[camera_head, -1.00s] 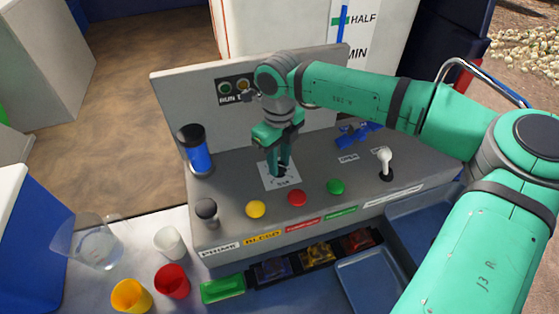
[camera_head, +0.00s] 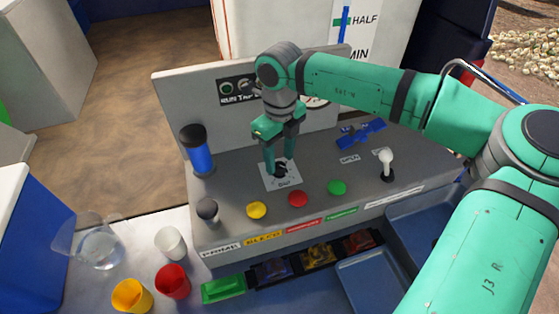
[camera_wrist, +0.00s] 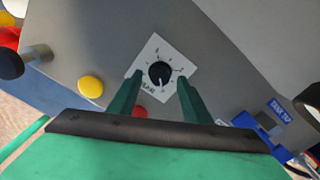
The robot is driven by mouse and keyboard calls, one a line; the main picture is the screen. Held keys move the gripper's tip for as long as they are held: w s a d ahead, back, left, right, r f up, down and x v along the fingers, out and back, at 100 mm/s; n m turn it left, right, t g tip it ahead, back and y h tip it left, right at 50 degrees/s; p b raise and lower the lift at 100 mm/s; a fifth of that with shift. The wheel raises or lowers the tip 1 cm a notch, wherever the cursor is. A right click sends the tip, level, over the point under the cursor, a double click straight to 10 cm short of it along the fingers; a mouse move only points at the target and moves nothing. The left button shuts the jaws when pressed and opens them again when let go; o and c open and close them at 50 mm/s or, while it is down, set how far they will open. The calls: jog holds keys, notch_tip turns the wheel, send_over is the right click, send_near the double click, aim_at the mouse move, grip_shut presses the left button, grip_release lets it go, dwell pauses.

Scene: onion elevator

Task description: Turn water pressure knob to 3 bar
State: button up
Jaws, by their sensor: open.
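The water pressure knob (camera_head: 281,169) is a small black dial on a white square plate (camera_head: 268,182) on top of the grey console. In the wrist view the knob (camera_wrist: 159,74) sits on its plate with scale marks around it, and a pale pointer line shows on it. The numbers are too small to read. My gripper (camera_head: 282,168) points down over the plate. Its green fingers (camera_wrist: 155,92) are open, one on each side of the knob; I cannot tell if they touch it.
Yellow (camera_head: 257,210), red (camera_head: 298,198) and green (camera_head: 337,187) buttons lie in front of the plate. A white-topped lever (camera_head: 386,161) and a blue valve handle (camera_head: 362,132) stand to the right. A blue cylinder (camera_head: 198,150) and black knob (camera_head: 207,209) stand left.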

aim_at(280, 166)
notch_tip(280, 166, up, 9)
dwell(0.3)
